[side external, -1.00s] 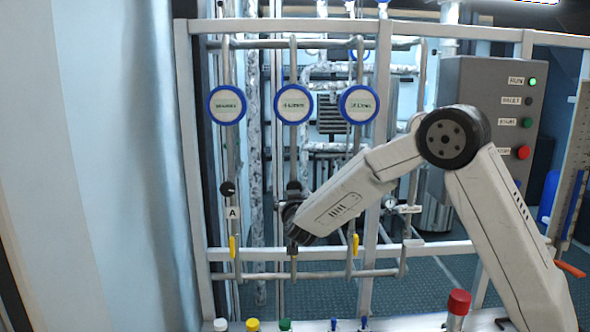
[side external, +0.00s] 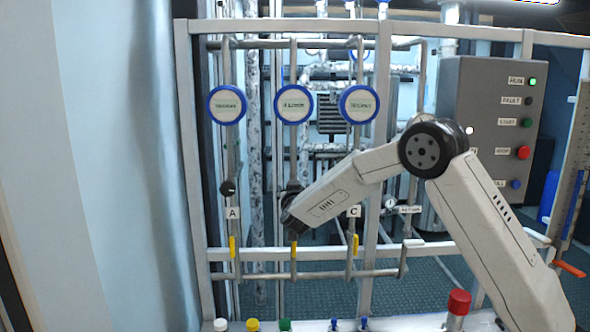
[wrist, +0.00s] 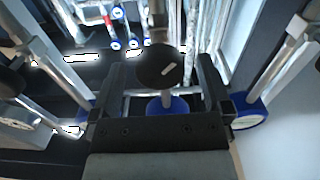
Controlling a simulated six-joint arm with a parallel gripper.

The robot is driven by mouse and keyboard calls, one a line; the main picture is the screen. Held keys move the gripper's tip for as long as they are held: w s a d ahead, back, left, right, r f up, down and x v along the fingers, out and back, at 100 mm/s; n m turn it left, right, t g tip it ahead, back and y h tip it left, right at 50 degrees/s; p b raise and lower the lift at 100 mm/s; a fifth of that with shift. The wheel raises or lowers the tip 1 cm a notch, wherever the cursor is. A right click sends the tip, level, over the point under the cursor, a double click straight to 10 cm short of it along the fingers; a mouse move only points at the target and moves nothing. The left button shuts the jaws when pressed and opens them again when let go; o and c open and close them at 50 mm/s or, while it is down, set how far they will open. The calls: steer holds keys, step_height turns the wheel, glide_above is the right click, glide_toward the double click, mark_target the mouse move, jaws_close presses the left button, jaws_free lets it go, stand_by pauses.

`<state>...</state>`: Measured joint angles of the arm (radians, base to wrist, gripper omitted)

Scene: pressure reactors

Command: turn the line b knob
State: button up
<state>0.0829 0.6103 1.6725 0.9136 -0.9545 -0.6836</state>
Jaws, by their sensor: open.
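The line B knob is a round black knob with a white pointer mark. In the wrist view the knob (wrist: 160,68) stands between the two spread fingers of my gripper (wrist: 160,62), with visible gaps either side. In the side view only the knob's upper part (side external: 292,187) shows on the middle pipe. My gripper (side external: 290,214) is open there, at the middle pipe, and covers the B label and the lower part of the knob.
The line A knob (side external: 227,187) is to the left, with its A label (side external: 232,213) below. The C label (side external: 354,211) is right of my gripper. Blue-rimmed gauges (side external: 294,104) hang above, and yellow handles (side external: 294,247) sit below. A grey control box (side external: 490,120) is at right.

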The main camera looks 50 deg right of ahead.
steer(key=shift+x, duration=1.6)
steer(key=c, duration=1.3)
steer(key=shift+m, duration=2)
steer(key=o, duration=1.3)
steer(key=shift+s, duration=0.1)
